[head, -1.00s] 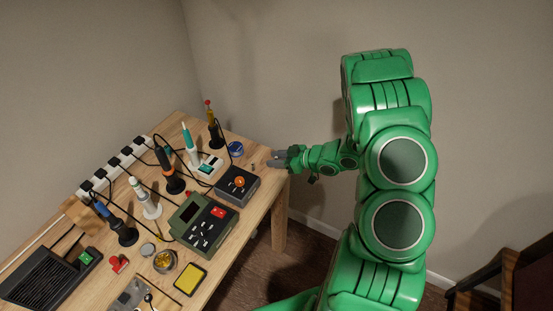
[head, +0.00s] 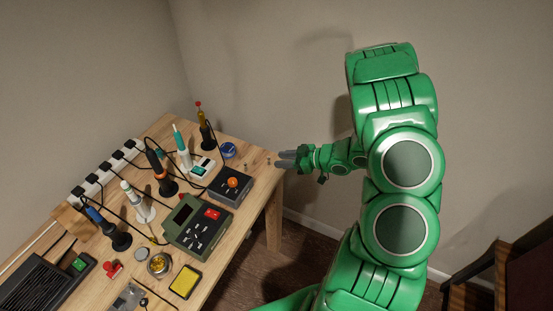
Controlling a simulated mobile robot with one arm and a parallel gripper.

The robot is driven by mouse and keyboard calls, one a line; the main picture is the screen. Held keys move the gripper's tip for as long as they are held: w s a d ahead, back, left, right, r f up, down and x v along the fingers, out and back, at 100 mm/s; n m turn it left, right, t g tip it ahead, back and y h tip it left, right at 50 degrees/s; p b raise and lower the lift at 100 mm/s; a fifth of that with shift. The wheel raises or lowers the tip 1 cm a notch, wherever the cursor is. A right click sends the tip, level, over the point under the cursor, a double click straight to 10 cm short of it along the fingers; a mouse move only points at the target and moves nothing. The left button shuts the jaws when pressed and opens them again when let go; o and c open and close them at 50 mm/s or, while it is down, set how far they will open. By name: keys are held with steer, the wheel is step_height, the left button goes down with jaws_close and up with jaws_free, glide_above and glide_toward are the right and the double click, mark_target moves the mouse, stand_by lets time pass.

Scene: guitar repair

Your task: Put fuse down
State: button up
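My gripper (head: 280,159) is at the right end of the wooden table, its grey fingers pointing left. The fingers are small here, and I cannot tell how far apart they are. A tiny object (head: 268,161), perhaps the fuse, shows on the tabletop just left of the fingertips and looks apart from them. Another tiny upright piece (head: 245,164) stands farther left on the table. Both are too small to identify surely. I see nothing between the fingers.
A dark box with an orange knob (head: 232,183) and a blue ring-shaped item (head: 228,150) are left of my gripper. Soldering tools, a green meter (head: 184,239) and a power strip (head: 95,184) crowd the table (head: 258,190). Its right corner is fairly clear.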

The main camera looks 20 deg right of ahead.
mark_target(269, 158)
steer(key=shift+o, duration=0.5)
steer(key=shift+v, duration=0.95)
steer(key=shift+a+r, duration=0.1)
steer(key=n+g, duration=0.1)
steer(key=w+a+r+n+g+h, duration=0.1)
steer(key=g, duration=0.1)
steer(key=a+r+n+g, duration=0.1)
steer(key=g, duration=0.1)
steer(key=shift+w+a+n+h, duration=0.2)
steer(key=shift+n+h, duration=0.1)
steer(key=shift+n, duration=0.1)
steer(key=w+r+n+g+h, duration=0.1)
steer(key=w+r+g+h, duration=0.1)
steer(key=h, duration=0.1)
steer(key=shift+a+n, duration=0.2)
steer(key=shift+n, duration=0.2)
steer(key=shift+h, duration=0.9)
steer(key=shift+w+a+x, duration=0.1)
steer(key=shift+w+x, duration=0.05)
steer(key=shift+x, duration=1.55)
steer(key=shift+w+a+x, duration=0.1)
steer(key=shift+w+x, duration=0.1)
steer(key=shift+x, duration=1.55)
steer(key=shift+r, duration=0.1)
